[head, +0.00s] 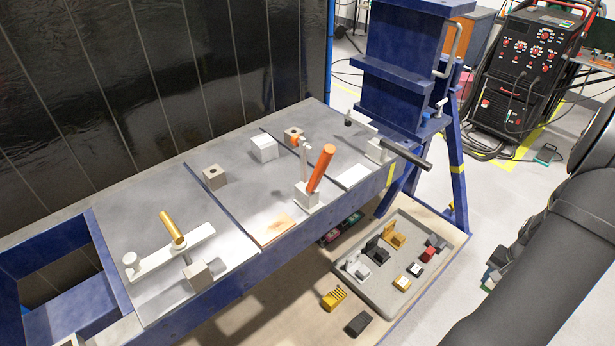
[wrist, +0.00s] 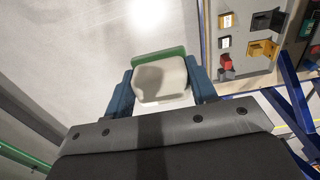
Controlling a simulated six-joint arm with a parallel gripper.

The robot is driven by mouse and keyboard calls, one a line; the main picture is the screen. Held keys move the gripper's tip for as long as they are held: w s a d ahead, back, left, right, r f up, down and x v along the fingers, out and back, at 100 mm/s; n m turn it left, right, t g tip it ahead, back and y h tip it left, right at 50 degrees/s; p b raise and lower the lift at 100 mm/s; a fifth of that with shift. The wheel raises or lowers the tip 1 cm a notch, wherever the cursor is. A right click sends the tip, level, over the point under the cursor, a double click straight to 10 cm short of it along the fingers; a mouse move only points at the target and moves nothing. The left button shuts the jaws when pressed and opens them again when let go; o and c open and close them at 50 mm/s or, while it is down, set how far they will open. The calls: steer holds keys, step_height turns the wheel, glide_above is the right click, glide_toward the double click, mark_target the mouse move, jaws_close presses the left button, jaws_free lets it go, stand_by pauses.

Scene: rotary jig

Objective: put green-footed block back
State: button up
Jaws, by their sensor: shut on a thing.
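The green-footed block (wrist: 160,82) has a cream body and a green foot along its far edge in the wrist view. My gripper (wrist: 161,88) is shut on it, with one blue finger on each side of the body. In the head view, a small green and pale part of the block (head: 490,281) shows beside my dark arm at the right. There my gripper is mostly hidden. The block is held over the bare floor, to the right of the grey tray (head: 376,302). The tray also shows at the upper right of the wrist view (wrist: 234,9).
The tray holds several small yellow, black, red and white parts. A yellow block (head: 333,299) and a black block (head: 358,324) lie outside it on the wooden board (head: 270,325). The blue-framed jig table (head: 240,215) with clamps stands behind, with a blue stand leg (head: 457,165) at right.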

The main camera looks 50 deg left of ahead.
steer(key=w+a+r+n, duration=0.3)
steer(key=a+r, duration=0.5)
steer(key=r, duration=0.2)
steer(key=w+a+r+n, duration=0.3)
steer(key=a+r, duration=0.5)
steer(key=r, duration=0.2)
steer(key=s+a+r+n, duration=0.2)
steer(key=s+a+r, duration=0.2)
steer(key=a+r, duration=0.4)
steer(key=s+a+r+n, duration=0.3)
steer(key=a+r, duration=0.4)
steer(key=r, duration=0.1)
steer(key=s+a+r+n, duration=0.1)
steer(key=s+a+n, duration=0.4)
steer(key=s+a, duration=1.3)
steer(key=s+a+f+n, duration=0.1)
steer(key=s+a, duration=0.1)
steer(key=s, duration=0.5)
steer(key=s+a+f+n, duration=0.1)
steer(key=s+f, duration=0.1)
steer(key=s, duration=0.6)
step_height(320, 180, down, 6)
steer(key=shift+a+r, duration=0.1)
steer(key=shift+r, duration=0.05)
steer(key=shift+f, duration=2)
